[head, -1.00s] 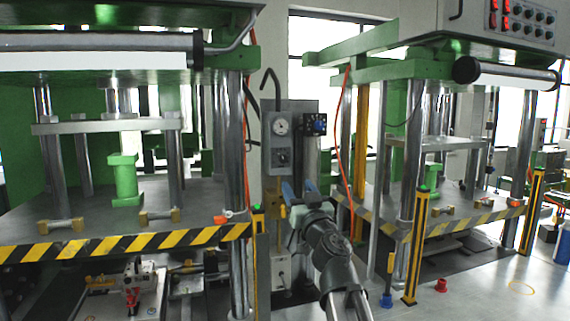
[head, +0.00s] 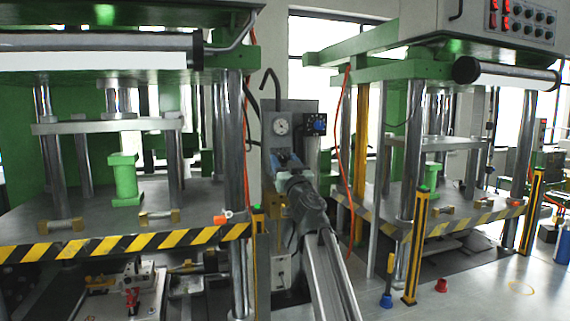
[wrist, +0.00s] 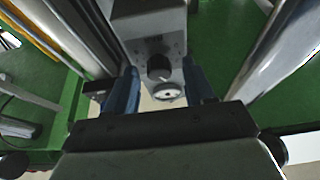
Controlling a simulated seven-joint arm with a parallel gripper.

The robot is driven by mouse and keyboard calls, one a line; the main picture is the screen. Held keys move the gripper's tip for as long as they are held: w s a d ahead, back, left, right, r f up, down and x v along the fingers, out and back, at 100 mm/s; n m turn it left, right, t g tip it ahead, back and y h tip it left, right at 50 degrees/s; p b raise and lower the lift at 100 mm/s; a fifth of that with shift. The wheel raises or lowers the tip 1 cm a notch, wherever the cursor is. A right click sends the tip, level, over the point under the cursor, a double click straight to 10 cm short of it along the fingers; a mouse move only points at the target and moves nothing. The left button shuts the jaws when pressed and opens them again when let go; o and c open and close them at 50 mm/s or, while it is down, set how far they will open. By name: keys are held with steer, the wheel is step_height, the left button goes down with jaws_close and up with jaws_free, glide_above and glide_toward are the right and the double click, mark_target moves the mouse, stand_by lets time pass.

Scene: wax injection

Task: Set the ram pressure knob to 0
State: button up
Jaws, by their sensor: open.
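A grey control box (head: 302,107) stands between the two presses, with a round white gauge (head: 281,124) on its front. In the wrist view the black knob (wrist: 158,67) shows on the box face, with the gauge (wrist: 170,94) just below it in that picture. The knob's setting is too small to read. My gripper (wrist: 160,72) is open, its blue fingers on either side of the knob's line of sight. Contact with the knob cannot be told. In the head view my gripper (head: 287,160) is in front of the box and largely hides the knob.
Orange hoses (head: 349,150) hang on both sides of the box. Green presses with steel columns (head: 234,170) and striped edges (head: 130,243) flank the narrow gap where my arm reaches in.

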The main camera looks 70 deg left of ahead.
jaws_close()
stand_by(0.5)
steer(key=shift+n, duration=0.5)
steer(key=n+g, duration=0.1)
steer(key=n, duration=0.1)
steer(key=n+g, duration=0.2)
steer(key=n, duration=0.1)
steer(key=shift+w+h, duration=0.2)
steer(key=shift+h, duration=0.1)
steer(key=n+g, duration=0.1)
steer(key=n, duration=0.2)
steer(key=n+g+h, duration=0.1)
steer(key=n, duration=0.2)
steer(key=shift+w+g+h, duration=0.1)
steer(key=shift+g+h, duration=0.2)
steer(key=shift+g, duration=0.1)
steer(key=n+h, duration=0.1)
steer(key=n, duration=0.2)
steer(key=n+g+h, duration=0.1)
steer(key=n, duration=0.1)
steer(key=shift+r+n, duration=0.2)
steer(key=shift+n, duration=0.2)
steer(key=shift+n+h, duration=0.9)
steer(key=shift+n, duration=1.4)
